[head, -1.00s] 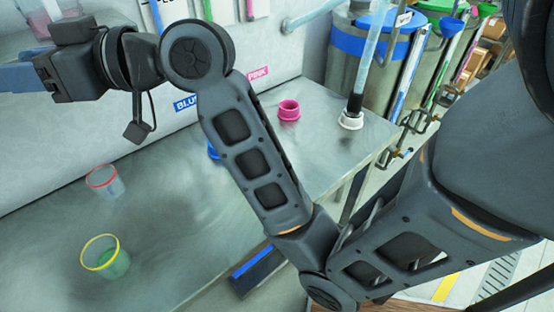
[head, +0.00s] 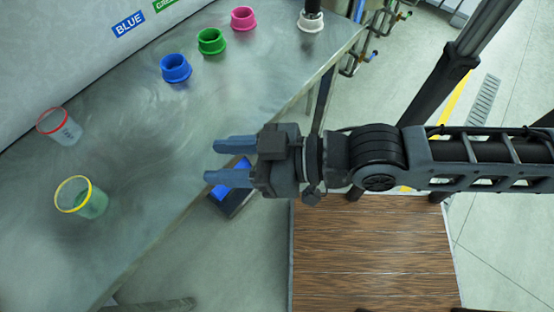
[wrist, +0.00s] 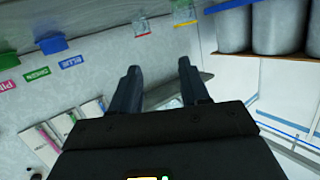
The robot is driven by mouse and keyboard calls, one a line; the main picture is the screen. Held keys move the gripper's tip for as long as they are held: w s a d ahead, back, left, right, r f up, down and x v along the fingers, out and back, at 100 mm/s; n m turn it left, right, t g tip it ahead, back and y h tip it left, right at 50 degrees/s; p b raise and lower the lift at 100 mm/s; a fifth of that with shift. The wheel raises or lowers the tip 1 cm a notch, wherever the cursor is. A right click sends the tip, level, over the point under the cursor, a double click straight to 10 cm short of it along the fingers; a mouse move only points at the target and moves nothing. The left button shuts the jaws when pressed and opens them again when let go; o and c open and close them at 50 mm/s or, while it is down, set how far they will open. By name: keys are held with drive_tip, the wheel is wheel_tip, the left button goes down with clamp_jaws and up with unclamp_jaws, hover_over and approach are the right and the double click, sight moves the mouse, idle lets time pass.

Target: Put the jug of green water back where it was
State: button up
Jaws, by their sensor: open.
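The jug of green water (head: 88,205) is a clear cup with a yellow rim, standing on the metal table at the lower left of the head view. A cup with green in it also shows at the top of the wrist view (wrist: 185,14). A clear jug with a red rim (head: 62,130) stands just behind it. My gripper (head: 213,161) is open and empty, its fingers pointing left near the table's front edge, well to the right of both jugs. In the wrist view, nothing is between the fingers (wrist: 158,66).
Blue (head: 176,70), green (head: 211,42), pink (head: 243,19) and white (head: 310,22) rings stand along the table's back right. A wall with colour labels (head: 127,23) is behind. The metal table (head: 150,145) is bare between the jugs and rings.

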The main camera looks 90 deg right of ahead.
drive_tip(key=s+a+n, duration=0.1)
drive_tip(key=s, duration=0.7)
drive_tip(key=shift+r+y, duration=0.4)
